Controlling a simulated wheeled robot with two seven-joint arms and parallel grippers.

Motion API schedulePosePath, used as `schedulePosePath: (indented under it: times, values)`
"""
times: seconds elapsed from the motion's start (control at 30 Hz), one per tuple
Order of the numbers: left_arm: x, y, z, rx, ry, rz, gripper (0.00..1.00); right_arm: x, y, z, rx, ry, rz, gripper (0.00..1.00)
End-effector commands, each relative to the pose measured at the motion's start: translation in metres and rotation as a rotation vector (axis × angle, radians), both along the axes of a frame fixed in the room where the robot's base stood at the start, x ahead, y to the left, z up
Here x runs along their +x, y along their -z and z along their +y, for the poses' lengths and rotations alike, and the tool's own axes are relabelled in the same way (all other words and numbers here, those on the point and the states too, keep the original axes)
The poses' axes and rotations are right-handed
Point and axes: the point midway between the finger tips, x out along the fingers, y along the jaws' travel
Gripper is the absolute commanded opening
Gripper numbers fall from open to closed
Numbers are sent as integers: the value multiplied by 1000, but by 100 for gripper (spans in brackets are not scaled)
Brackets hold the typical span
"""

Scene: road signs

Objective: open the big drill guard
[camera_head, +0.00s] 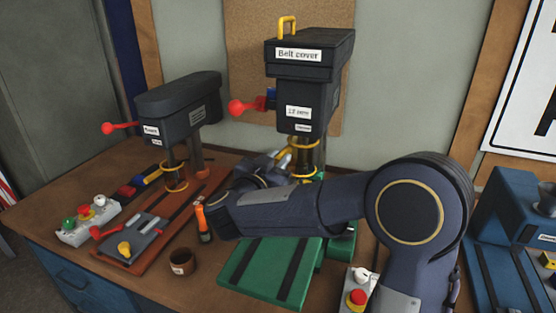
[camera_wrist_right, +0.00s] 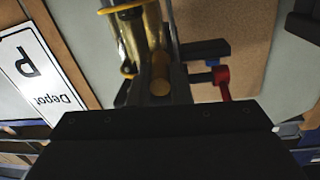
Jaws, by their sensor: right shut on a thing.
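The big drill (camera_head: 305,85) stands at the back of the bench and bears a "Belt cover" label. Its guard (camera_head: 307,145) is a clear yellowish cylinder with a yellow rim, below the drill head. My right gripper (camera_head: 284,161) reaches it from the front left and is shut on the guard's yellow handle. In the right wrist view, the guard (camera_wrist_right: 130,38) rises just beyond the fingers, and a round yellow handle end (camera_wrist_right: 160,86) sits between the fingertips (camera_wrist_right: 161,80). My forearm hides part of the drill's lower column and table. My left gripper is out of view.
A smaller drill (camera_head: 180,110) with a red lever stands left. A button box (camera_head: 90,220), a grey vise (camera_head: 130,237), an orange tool (camera_head: 203,220) and a brown cup (camera_head: 182,262) are on the bench. A green base (camera_head: 270,270) lies under my arm; a blue machine (camera_head: 510,235) stands right.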

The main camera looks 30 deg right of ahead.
Motion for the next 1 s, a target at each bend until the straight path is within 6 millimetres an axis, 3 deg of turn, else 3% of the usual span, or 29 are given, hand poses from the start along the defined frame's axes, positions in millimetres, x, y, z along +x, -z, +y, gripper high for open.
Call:
schedulePosePath:
  times: [0.1, 0.13, 0.3, 0.63, 1.0]
  values:
    - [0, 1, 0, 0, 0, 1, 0, 0, 1, 0, -2, 0, -1, 0]
    - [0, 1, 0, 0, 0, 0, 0, 0, 1, 0, -2, 0, -1, 20]
    - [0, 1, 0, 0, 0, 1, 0, 0, 1, 0, -1, 0, -1, 40]
    - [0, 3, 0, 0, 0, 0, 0, -3, 2, 5, -1, -2, -1, 40]
    - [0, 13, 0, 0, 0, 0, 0, -36, 2, 52, -1, -4, -2, 40]
